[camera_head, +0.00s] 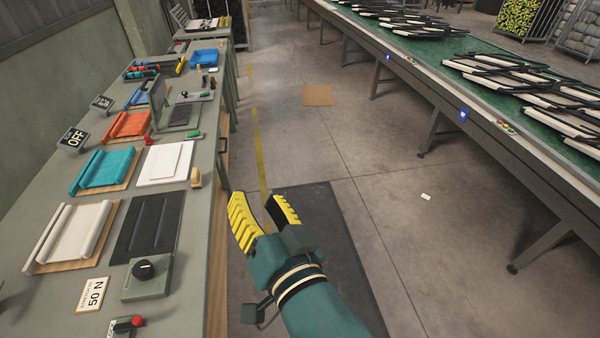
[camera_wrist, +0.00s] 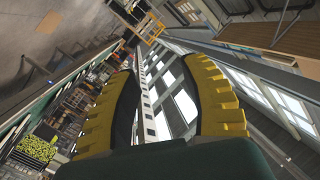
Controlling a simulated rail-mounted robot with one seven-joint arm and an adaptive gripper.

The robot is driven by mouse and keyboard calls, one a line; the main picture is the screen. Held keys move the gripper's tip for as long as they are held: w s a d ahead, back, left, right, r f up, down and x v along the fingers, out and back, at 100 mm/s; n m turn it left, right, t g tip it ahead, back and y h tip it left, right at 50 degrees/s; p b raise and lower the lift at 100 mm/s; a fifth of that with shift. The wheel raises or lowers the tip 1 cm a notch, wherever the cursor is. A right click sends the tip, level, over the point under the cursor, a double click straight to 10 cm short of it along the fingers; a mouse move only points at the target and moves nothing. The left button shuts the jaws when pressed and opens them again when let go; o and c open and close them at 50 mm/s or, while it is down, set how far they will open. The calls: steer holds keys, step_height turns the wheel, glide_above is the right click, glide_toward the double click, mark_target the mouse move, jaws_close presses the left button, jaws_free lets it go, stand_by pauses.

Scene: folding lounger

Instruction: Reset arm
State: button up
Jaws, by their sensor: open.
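My gripper (camera_head: 264,218) has yellow ribbed fingers and a green wrist. In the head view it is above the floor, just right of the workbench's front edge, over a dark floor mat (camera_head: 335,250). Its fingers are apart with nothing between them. In the wrist view the two yellow fingers of my gripper (camera_wrist: 165,95) stand apart, and the gap shows only the distant wall, windows and ceiling structure. No object touches the fingers.
A green-topped conveyor (camera_head: 440,75) with folded loungers (camera_head: 530,80) runs at right. The floor between is mostly clear.

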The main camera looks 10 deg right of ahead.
steer(key=s+d+r+n+t+h, duration=0.1)
steer(key=s+d+r+t+h, duration=0.1)
steer(key=s+r, duration=0.2)
steer(key=s+d+r+n+t+h, duration=0.2)
steer(key=s+r, duration=0.3)
steer(key=r, duration=0.4)
steer(key=shift+d+t+h, duration=0.4)
steer(key=shift+d+t, duration=0.2)
steer(key=shift+r, duration=0.1)
step_height(320, 180, up, 29)
steer(key=p, duration=2.9)
steer(key=shift+w, duration=0.15)
steer(key=shift+c, duration=0.2)
